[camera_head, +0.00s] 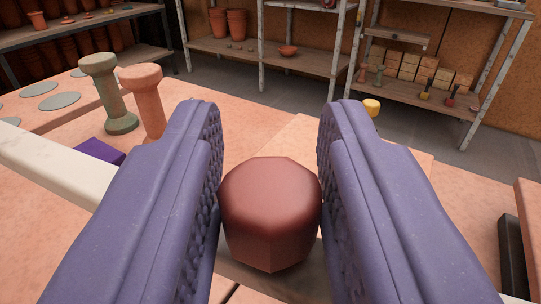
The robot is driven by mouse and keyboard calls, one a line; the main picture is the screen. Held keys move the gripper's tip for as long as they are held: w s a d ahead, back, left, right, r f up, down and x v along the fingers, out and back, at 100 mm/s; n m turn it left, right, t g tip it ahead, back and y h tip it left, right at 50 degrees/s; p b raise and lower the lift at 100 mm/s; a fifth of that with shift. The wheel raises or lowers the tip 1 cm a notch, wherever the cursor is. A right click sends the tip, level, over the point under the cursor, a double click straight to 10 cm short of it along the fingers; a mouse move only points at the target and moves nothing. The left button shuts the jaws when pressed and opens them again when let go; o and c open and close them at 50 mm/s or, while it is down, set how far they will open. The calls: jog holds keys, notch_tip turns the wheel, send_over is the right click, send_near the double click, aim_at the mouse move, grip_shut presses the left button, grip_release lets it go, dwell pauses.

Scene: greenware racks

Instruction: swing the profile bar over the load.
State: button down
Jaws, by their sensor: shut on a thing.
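My gripper (271,150) has two purple ribbed fingers, shut on a reddish-brown faceted knob (270,212). The knob sits low between the fingers, touching both pads. What it is fixed to below is mostly hidden, so I cannot tell whether it belongs to the profile bar. A long off-white bar (45,162) runs along the left side, partly behind the left finger; I cannot tell whether it is the profile bar. No load can be made out for certain.
A green spool-shaped post (112,95) and an orange one (145,105) stand beyond the left finger, near a purple block (98,151). A dark block (513,258) is at the right edge. Shelves (270,52) with pots stand behind, across grey floor.

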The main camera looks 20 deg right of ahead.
jog(key=s+n+y, duration=0.1)
jog(key=a+n+t+y, duration=0.1)
jog(key=y, duration=0.1)
jog(key=shift+s+a+f+y, duration=0.1)
jog(key=shift+s+a+y, duration=0.05)
jog(key=shift+s+y, duration=0.2)
jog(key=shift+s+a+n+t+y+b, duration=0.15)
jog(key=shift+s+n+y+b, duration=0.25)
jog(key=shift+n+y, duration=0.4)
jog(key=shift+s+a+n+t+y+b, duration=0.1)
jog(key=shift+s+a+n+y+b, duration=0.3)
jog(key=shift+y, duration=0.55)
jog(key=shift+s+a+n+t+y+b, duration=0.1)
jog(key=shift+s+n+y+b, duration=0.1)
jog(key=shift+s+n+y, duration=0.45)
jog(key=shift+w+y, duration=0.15)
jog(key=shift+y, duration=0.1)
jog(key=c, duration=0.9)
grip_release()
jog(key=s, duration=0.2)
jog(key=s+p, duration=0.1)
jog(key=s, duration=0.4)
jog(key=shift+s+d+p, duration=0.3)
jog(key=shift+s+p, duration=0.05)
jog(key=shift+p, duration=0.05)
jog(key=shift+c, duration=0.2)
